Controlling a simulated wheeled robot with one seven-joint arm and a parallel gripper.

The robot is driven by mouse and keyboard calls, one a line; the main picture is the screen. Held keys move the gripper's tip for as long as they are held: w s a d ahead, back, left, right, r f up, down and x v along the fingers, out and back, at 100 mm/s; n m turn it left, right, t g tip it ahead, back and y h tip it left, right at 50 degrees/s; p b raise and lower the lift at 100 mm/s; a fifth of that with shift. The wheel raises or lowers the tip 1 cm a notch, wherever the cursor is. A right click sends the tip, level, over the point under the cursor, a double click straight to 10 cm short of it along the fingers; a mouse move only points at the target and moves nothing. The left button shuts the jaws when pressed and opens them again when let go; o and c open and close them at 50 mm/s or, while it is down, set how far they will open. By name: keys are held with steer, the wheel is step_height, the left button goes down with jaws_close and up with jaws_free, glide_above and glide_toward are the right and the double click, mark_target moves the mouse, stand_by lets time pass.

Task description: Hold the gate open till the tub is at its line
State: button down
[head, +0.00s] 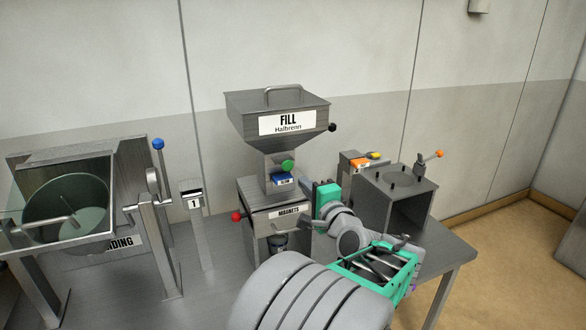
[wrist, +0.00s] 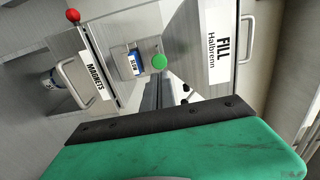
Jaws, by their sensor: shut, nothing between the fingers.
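The steel FILL hopper (head: 287,122) stands over a narrow chute with a green knob (head: 287,166) and a small blue label (head: 283,180). Below it is the MAGNETS housing (head: 268,212). My gripper (head: 322,192) is shut and empty, just right of the chute. In the wrist view the green knob (wrist: 159,62) stands clear beyond the dark-edged green finger (wrist: 180,140). How far the gate is open cannot be seen.
A red knob (head: 237,216) is on the housing's left, a black knob (head: 332,127) on the hopper's right. A steel box (head: 395,200) with an orange-knobbed lever (head: 438,154) stands right of my gripper. A glass-fronted drum (head: 66,210) and post 1 (head: 195,205) stand left.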

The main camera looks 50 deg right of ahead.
steer(key=p+x, duration=0.2)
steer(key=x, duration=0.6)
steer(key=shift+w+d+f, duration=0.1)
steer(key=shift+w+d, duration=0.1)
steer(key=shift+w, duration=0.05)
steer(key=x, duration=0.2)
steer(key=shift+w+d, duration=0.2)
steer(key=shift+w, duration=0.15)
steer(key=shift+r, duration=0.55)
stand_by(1.0)
steer(key=shift+s+f, duration=0.1)
steer(key=shift+s+a+f, duration=0.15)
steer(key=shift+s+a, duration=0.05)
steer(key=b, duration=0.3)
glide_toward(288, 164)
steer(key=v, duration=0.4)
steer(key=shift+s+a+f, duration=0.1)
steer(key=shift+s+f, duration=0.05)
steer(key=shift+s, duration=0.1)
